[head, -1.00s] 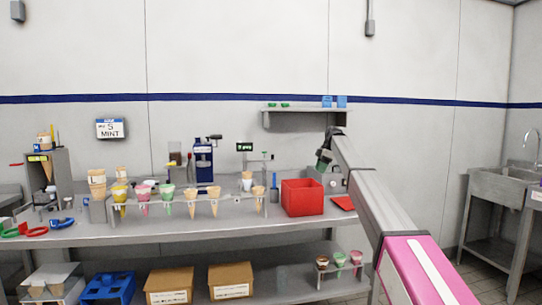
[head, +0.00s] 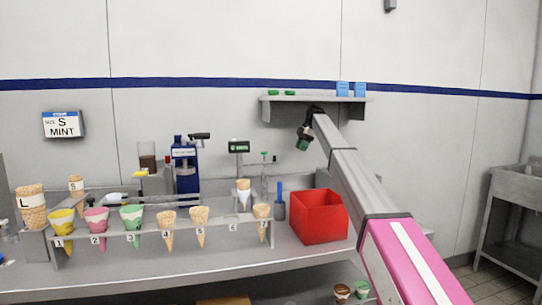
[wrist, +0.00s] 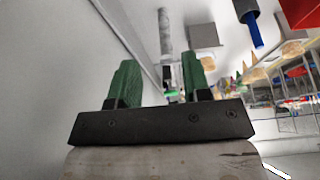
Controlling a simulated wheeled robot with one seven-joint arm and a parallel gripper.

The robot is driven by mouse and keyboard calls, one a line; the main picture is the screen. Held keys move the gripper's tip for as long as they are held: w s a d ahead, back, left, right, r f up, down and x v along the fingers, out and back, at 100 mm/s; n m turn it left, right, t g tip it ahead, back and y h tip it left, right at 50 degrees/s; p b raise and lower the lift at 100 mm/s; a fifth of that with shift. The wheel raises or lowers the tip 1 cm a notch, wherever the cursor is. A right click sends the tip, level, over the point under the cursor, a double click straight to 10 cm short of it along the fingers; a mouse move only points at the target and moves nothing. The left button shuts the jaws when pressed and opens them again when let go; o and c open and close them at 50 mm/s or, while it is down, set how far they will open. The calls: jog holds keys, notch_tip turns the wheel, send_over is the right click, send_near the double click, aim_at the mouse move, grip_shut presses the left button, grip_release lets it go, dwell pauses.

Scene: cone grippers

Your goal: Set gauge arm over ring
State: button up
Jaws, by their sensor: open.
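A ring around that cone is too small to make out. My gripper (head: 303,141) is in the air right of the gauge arm and a little higher, below the wall shelf. In the wrist view, its two green fingers (wrist: 160,84) are apart with nothing held. A grey post (wrist: 165,35) shows beyond them; I cannot tell if it is the gauge post.
A cone rack (head: 150,228) with numbered places runs along the bench front. A red bin (head: 319,215) stands below my arm, with a blue-handled tool (head: 279,200) left of it. A blue machine (head: 187,165) and small green display (head: 239,147) stand behind. The wall shelf (head: 315,99) overhangs.

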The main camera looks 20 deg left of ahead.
jog(key=s+a+f, duration=0.1)
jog(key=s+a, duration=0.1)
jog(key=a, duration=0.2)
jog(key=s+a+f, duration=0.1)
jog(key=s+a, duration=0.1)
jog(key=a, duration=0.1)
jog(key=s+a+f, duration=0.1)
jog(key=s+a, duration=0.1)
jog(key=a, duration=0.2)
jog(key=shift+s+a+f, duration=0.25)
jog(key=shift+s+a, duration=0.1)
jog(key=shift+a+f, duration=0.2)
jog(key=shift+f, duration=0.4)
jog(key=shift+s, duration=0.1)
grip_shut()
